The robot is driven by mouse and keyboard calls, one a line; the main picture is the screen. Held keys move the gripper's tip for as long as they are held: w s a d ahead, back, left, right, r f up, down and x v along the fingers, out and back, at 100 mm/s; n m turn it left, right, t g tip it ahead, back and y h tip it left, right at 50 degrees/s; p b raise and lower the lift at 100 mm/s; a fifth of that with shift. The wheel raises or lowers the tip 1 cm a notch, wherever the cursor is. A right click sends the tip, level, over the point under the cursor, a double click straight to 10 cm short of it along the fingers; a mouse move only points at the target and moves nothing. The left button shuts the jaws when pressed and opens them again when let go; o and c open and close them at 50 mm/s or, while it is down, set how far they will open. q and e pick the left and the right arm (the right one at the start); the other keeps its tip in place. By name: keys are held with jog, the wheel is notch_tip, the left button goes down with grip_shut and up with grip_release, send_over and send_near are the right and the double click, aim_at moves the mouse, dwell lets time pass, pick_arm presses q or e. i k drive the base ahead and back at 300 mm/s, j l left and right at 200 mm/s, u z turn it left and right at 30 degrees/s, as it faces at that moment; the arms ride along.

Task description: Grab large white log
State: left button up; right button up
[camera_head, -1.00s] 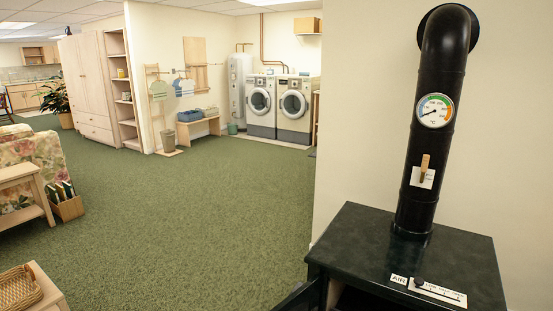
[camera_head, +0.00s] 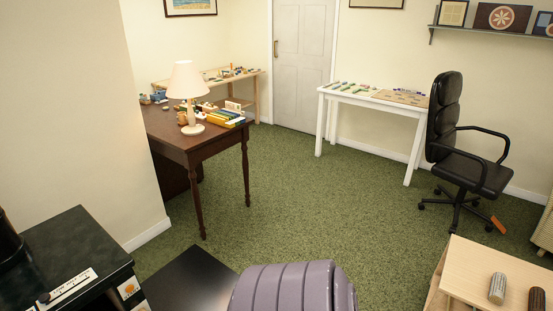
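A pale grey-white log (camera_head: 498,288) stands or lies on a light wooden table or box (camera_head: 468,262) at the lower right of the head view. A darker brown log (camera_head: 537,299) is beside it, partly cut off by the bottom edge. The two logs are apart. How large the pale log is compared with others cannot be told, as the front of the wooden top is out of frame. Neither of my grippers is in view.
The black stove (camera_head: 75,255) is at the lower left. A ribbed purple-grey shape (camera_head: 290,288) fills the bottom middle. A dark desk (camera_head: 190,145) with a lamp, a white table (camera_head: 375,100) and a black office chair (camera_head: 462,150) stand beyond. Green carpet is clear between them.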

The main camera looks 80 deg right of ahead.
aim_at(497, 295)
jog(key=z, duration=4.35)
